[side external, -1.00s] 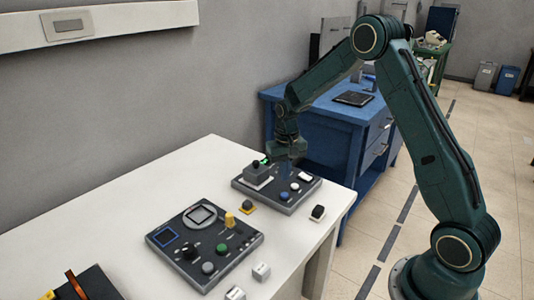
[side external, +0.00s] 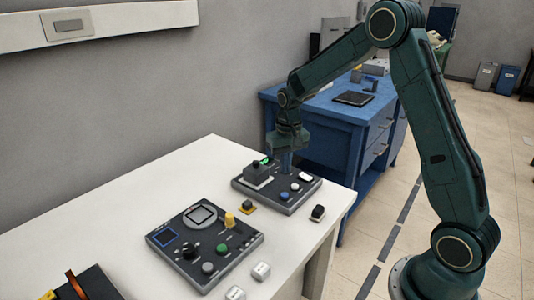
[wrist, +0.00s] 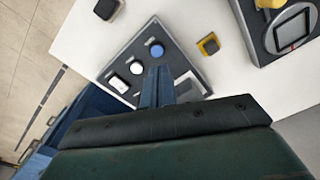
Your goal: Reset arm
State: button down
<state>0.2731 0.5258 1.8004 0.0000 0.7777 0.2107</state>
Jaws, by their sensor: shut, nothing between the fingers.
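My gripper (side external: 287,163) hangs over the far control panel (side external: 290,207) at the far end of the white table. In the wrist view its two blue fingers (wrist: 157,86) are closed together and empty, in front of the same panel (wrist: 146,28). The panel carries a grey block with a black knob and green light (side external: 257,172), a blue button (side external: 284,196) and pale buttons. Part of the panel is hidden behind the fingers in the wrist view. I cannot tell whether the fingertips touch anything.
A second panel (side external: 228,248) with a round dial and a yellow switch lies nearer on the white table (side external: 130,205). Small loose switches, such as a black one (side external: 317,213) and a yellow-based one (side external: 246,207), sit around. A blue workbench (side external: 330,130) stands behind the table.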

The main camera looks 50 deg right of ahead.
jog(key=s+a+r+n+t, duration=0.1)
jog(key=s+a+r, duration=0.3)
jog(key=s+r, duration=0.3)
jog(key=s+a+r+n+t, duration=0.2)
jog(key=s+a+r, duration=0.25)
jog(key=r, duration=0.35)
jog(key=s+a+r+n+t, duration=0.1)
jog(key=s+a, duration=0.1)
jog(key=s, duration=0.5)
jog(key=s+a+r+n+t, duration=0.1)
jog(key=s+a, duration=0.1)
jog(key=s, duration=0.6)
jog(key=shift+s+r+n, duration=0.25)
jog(key=shift+n, duration=0.05)
jog(key=c, duration=2.2)
grip_release()
